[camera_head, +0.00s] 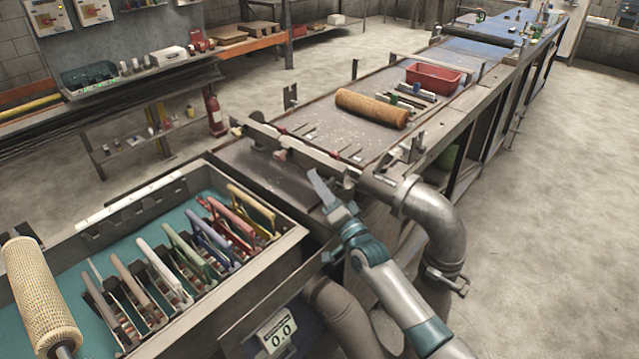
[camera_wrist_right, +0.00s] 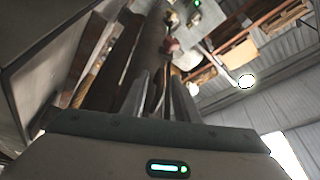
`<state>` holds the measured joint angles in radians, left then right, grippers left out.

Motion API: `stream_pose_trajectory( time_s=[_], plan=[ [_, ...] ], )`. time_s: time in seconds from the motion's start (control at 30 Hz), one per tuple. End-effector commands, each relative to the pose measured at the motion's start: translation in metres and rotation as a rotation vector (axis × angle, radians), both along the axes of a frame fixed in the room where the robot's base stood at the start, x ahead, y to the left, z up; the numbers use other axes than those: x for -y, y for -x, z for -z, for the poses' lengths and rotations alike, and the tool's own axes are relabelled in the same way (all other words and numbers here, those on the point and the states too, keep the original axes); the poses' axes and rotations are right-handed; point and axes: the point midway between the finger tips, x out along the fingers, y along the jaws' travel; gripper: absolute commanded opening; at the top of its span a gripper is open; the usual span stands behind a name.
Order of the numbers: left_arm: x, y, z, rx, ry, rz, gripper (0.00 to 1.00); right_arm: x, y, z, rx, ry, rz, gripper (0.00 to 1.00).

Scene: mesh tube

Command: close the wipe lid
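I cannot make out a wipe container or its lid in either view. My right gripper (camera_head: 318,186) is in the middle of the head view, at the end of my arm coming in from the lower right. Its fingers point up and left, beside the grey pipe at the near end of the long workbench. In the right wrist view its two pale fingers (camera_wrist_right: 160,100) stand a little apart, with nothing clearly held between them. My left gripper is not in view.
A teal-floored bin (camera_head: 285,249) holds several coloured handled pieces. A mesh tube (camera_head: 40,295) lies at the left. The workbench bears a brown roll (camera_head: 371,108) and red tray (camera_head: 433,77). A bent pipe (camera_head: 440,225) is close to my right arm. Floor at right is clear.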

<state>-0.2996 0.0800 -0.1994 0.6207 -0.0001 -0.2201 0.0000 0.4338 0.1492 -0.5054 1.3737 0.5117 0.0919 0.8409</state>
Motion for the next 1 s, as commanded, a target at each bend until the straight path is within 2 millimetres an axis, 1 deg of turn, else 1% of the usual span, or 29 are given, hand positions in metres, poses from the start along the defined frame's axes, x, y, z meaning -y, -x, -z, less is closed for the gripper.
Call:
stream_pose_trajectory(
  time_s=[0.17,0.2,0.27,0.3,0.57,1.0],
  plan=[
    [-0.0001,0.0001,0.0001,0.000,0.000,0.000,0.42,-0.0001,0.0001,0.0002,0.000,0.000,0.000,0.28],
    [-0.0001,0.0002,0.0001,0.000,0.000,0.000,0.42,-0.0001,0.0001,0.0002,0.000,0.000,0.000,0.23],
    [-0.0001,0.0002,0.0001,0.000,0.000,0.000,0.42,0.0000,0.0002,0.0002,0.000,0.000,0.000,0.09],
    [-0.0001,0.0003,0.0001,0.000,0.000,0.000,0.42,0.0000,0.0002,0.0002,0.000,0.000,0.000,0.00],
    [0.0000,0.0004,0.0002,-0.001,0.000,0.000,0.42,0.0002,0.0002,-0.0002,0.000,0.000,0.000,0.00],
    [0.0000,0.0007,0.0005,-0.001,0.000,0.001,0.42,0.0019,-0.0016,-0.0066,0.004,0.001,0.001,0.00]
  ],
)
